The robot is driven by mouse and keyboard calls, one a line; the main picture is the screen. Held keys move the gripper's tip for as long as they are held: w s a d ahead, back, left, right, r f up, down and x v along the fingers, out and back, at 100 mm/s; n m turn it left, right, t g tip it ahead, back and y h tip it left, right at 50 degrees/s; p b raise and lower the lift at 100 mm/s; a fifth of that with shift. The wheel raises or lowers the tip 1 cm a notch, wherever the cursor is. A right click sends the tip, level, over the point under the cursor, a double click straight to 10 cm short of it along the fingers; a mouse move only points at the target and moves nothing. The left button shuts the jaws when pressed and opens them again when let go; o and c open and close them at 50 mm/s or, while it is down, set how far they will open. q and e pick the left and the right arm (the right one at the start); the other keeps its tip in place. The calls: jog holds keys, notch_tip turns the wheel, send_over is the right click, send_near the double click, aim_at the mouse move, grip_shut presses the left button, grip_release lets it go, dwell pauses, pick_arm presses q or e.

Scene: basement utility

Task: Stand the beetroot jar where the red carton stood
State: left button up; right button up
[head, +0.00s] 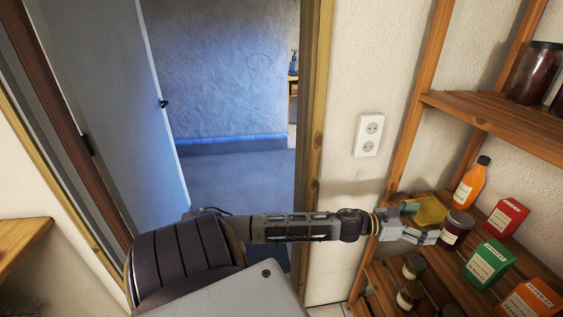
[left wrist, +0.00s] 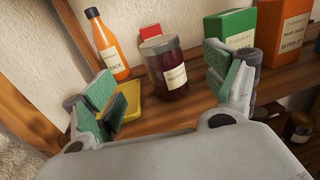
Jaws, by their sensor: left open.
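A dark red jar with a grey lid and a pale label, looking like the beetroot jar (head: 455,232), stands upright on the middle wooden shelf. My left gripper (head: 425,223) is open in front of it, with its fingers pointing at it. In the left wrist view the jar (left wrist: 172,75) shows beyond and between the open green-padded fingers (left wrist: 166,86), not gripped. The red carton (head: 507,217) stands on the same shelf behind the jar; in the left wrist view the jar partly hides it (left wrist: 150,32). My right gripper is not in view.
A yellow tray (head: 432,209) lies beside the jar, close to my left fingers. An orange bottle (head: 470,184), a green carton (head: 487,264) and an orange carton (head: 528,303) share the shelf. More jars stand on the shelves above (head: 535,75) and below (head: 410,294).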

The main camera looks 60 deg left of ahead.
pick_arm(q)
jog(key=a+f+n+y, duration=0.2)
jog(key=a+f+n, duration=0.15)
jog(key=f, duration=0.35)
jog(key=a+f+n+g+y, duration=0.1)
jog(key=a+f+n+y, duration=0.15)
jog(key=f+n, duration=0.35)
jog(key=a+f+n+y, duration=0.1)
jog(key=a+f+n, duration=0.25)
jog(key=f, duration=0.45)
jog(key=s+a+f+n+g+y, duration=0.25)
jog(key=s+f+n, duration=0.55)
jog(key=f, duration=0.7)
jog(key=s+a+f+n+g+y, duration=0.1)
jog(key=s+a+f+n+g, duration=0.3)
jog(key=s+f, duration=0.75)
jog(key=s+d+f+n+g, duration=0.2)
jog(key=s+d+f+n, duration=0.2)
jog(key=s+f, duration=0.3)
jog(key=s+d+f+n+g, duration=0.2)
jog(key=s+f, duration=0.6)
jog(key=s, duration=0.8)
jog(key=s+d+f+n+g, duration=0.3)
jog(key=s+d+f+n, duration=0.3)
jog(key=s, duration=0.5)
jog(key=shift+s+d+f+n, duration=0.15)
jog(key=shift+s+f+n, duration=0.1)
jog(key=shift+f+n, duration=0.7)
